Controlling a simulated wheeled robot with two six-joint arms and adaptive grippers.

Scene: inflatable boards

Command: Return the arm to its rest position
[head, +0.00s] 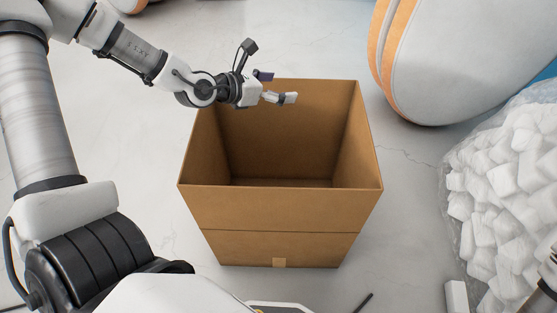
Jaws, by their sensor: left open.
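My left arm comes in from the left and reaches over to the far left edge of an open cardboard box (285,211). My left gripper (291,97) is over the box's far part, just in front of the back wall, with its fingers pointing right. It is open and I see nothing held in it. The part of the box floor that shows looks empty; the near floor is hidden behind the front wall. My right gripper is not in view; only a bit of what looks like my right arm shows at the lower right edge.
A clear bag of white foam blocks (505,180) stands at the right. A loose white block (456,296) lies by it. A large grey and orange inflatable board (450,60) lies at the upper right. The pale floor (405,215) between box and bag is mostly clear.

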